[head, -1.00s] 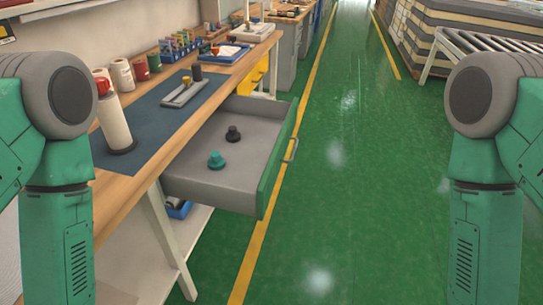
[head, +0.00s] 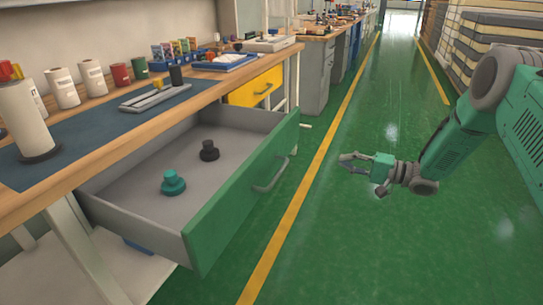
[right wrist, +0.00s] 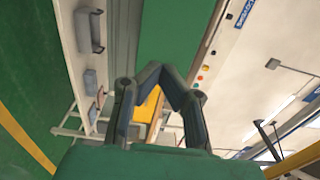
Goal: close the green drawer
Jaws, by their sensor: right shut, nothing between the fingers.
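The green drawer (head: 225,215) is pulled open from the workbench on the left in the head view. Its green front carries a grey handle (head: 270,180) and faces right. A teal knob-like piece (head: 173,184) and a black one (head: 209,151) stand inside on its grey floor. My right gripper (head: 342,162) is shut and empty, in the air to the right of the drawer front and apart from it, pointing left. In the right wrist view its fingers (right wrist: 164,68) meet in front of a green panel (right wrist: 180,30), likely the drawer front. My left gripper is out of view.
The wooden bench top (head: 105,155) holds bottles, rolls and a blue tray (head: 225,62). A yellow drawer (head: 256,88) is behind the green one. The green floor (head: 340,240) to the right is clear, with a yellow line (head: 310,180) along it.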

